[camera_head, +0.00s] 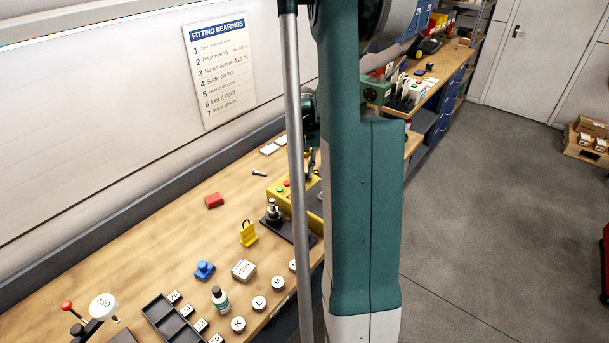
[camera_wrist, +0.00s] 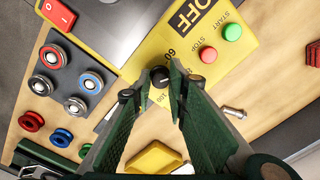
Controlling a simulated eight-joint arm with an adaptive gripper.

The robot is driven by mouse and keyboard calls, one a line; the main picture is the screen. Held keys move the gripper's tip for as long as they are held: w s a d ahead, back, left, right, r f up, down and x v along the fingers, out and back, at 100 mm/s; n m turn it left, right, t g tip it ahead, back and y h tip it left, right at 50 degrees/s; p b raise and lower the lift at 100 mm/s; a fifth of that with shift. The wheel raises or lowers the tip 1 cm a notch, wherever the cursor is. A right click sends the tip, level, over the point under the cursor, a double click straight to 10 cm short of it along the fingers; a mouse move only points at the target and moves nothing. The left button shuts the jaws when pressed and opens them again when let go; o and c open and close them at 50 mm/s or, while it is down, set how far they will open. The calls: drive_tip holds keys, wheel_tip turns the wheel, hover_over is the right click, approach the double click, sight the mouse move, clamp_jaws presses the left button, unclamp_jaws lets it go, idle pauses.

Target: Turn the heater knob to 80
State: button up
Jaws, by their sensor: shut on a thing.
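The yellow heater (camera_wrist: 150,38) fills the upper middle of the wrist view, with "OFF" in black, a red STOP button (camera_wrist: 208,54) and a green START button (camera_wrist: 232,33). Its black knob (camera_wrist: 161,77) sits between my fingertips. My gripper (camera_wrist: 161,84) is shut on the knob, one finger on each side. Scale numbers 60 and 100 show beside the knob; the fingers cover part of the scale. I cannot tell which number the knob points to. In the head view the heater (camera_head: 312,200) is partly hidden behind my arm.
In the wrist view, a grey holder with several bearings (camera_wrist: 90,82), red and blue rings (camera_wrist: 62,137), a yellow block (camera_wrist: 154,158) and a bolt (camera_wrist: 234,112) lie around. In the head view, a yellow padlock-like piece (camera_head: 248,234) and a bottle (camera_head: 220,298) stand on the wooden bench (camera_head: 150,258).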

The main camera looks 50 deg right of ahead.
sight(304, 174)
drive_tip(key=m+b, duration=0.1)
drive_tip(key=m, duration=0.4)
drive_tip(key=shift+b, duration=0.35)
drive_tip(key=shift+m, duration=0.3)
drive_tip(key=o, duration=0.9)
drive_tip(key=shift+r, duration=0.2)
wheel_tip(304, 174, up, 12)
drive_tip(key=shift+f, duration=0.15)
idle(0.3)
drive_tip(key=shift+a, duration=0.1)
